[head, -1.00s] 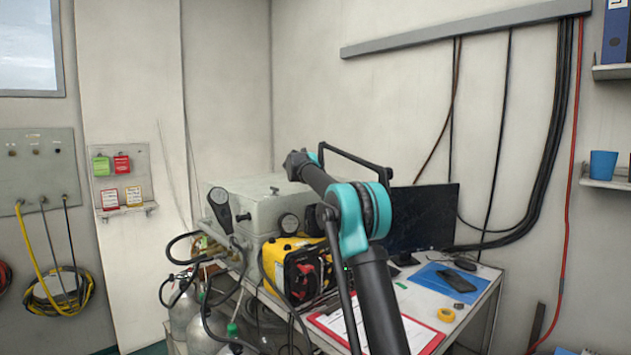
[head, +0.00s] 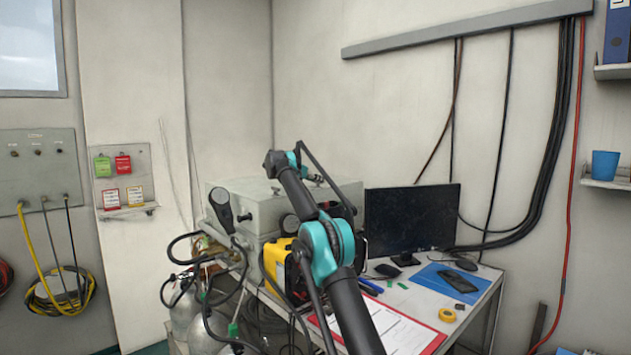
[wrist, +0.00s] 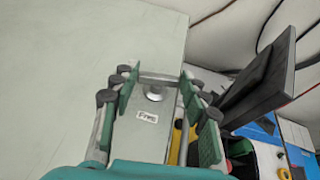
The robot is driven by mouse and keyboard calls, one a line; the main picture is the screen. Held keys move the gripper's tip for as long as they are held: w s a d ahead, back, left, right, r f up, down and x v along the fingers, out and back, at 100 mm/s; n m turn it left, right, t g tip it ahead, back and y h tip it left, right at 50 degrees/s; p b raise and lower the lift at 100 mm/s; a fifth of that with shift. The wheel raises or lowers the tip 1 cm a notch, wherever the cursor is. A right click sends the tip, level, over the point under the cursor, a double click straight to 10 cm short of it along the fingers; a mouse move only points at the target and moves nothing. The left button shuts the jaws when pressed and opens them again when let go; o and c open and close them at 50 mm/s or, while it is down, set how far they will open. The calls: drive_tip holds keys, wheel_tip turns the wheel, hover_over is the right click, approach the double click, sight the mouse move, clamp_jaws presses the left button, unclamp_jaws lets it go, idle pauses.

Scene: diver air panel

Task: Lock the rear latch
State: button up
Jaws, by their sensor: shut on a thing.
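The grey air panel case (head: 245,206) stands on the bench in the head view. Its pale flat top fills the left of the wrist view (wrist: 80,65). My gripper (wrist: 158,84) is at the edge of this top in the wrist view. Its fingers are on either side of a grey latch plate (wrist: 135,140) and are shut on it. The plate bears a round metal knob (wrist: 154,92) and a small white label that seems to read "FREE". In the head view my arm hides the gripper and the latch.
A black monitor (head: 412,222) stands right of the case. A yellow unit (head: 275,258) sits in front of the case, partly behind my arm. A red-edged clipboard (head: 400,330), a blue mat (head: 447,280) and yellow tape (head: 447,315) lie on the bench. Dark hoses (head: 205,300) hang at left.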

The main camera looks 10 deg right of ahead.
drive_tip(key=shift+a, duration=0.15)
drive_tip(key=o, duration=1.2)
drive_tip(key=shift+c, duration=0.2)
drive_tip(key=shift+s, duration=0.1)
drive_tip(key=v, duration=1.2)
